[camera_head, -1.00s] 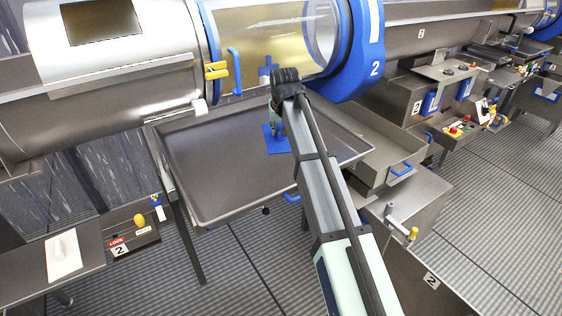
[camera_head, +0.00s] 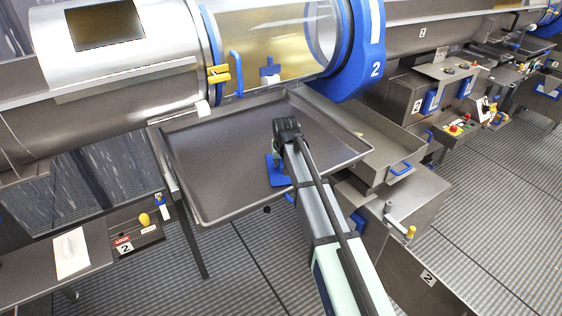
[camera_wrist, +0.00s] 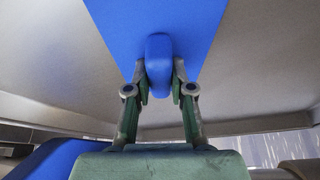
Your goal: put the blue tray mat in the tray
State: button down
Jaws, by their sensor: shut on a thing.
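The blue tray mat (camera_head: 272,172) is a flat blue piece held by my gripper (camera_head: 276,160) over the front part of the grey metal tray (camera_head: 215,165). In the wrist view the blue mat (camera_wrist: 115,25) spreads ahead of the fingers, with a raised blue grip (camera_wrist: 158,62) on it. My gripper (camera_wrist: 160,85) is shut on that grip, one green finger on each side. The tray (camera_wrist: 60,70) shows behind the mat, with its rim at the bottom. My arm hides part of the mat in the head view. I cannot tell whether the mat touches the tray floor.
A steel drum with a clear section and blue ring (camera_head: 352,45) stands behind the tray. A steel bin with a blue handle (camera_head: 401,169) is at the tray's right. A side table (camera_head: 30,270) is at the lower left. The tray's left part is bare.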

jog(key=shift+f, duration=0.15)
jog(key=shift+f, duration=0.2)
jog(key=c, duration=1)
grip_release()
jog(key=shift+r, duration=0.15)
jog(key=b+v, duration=0.3)
jog(key=v, duration=0.9)
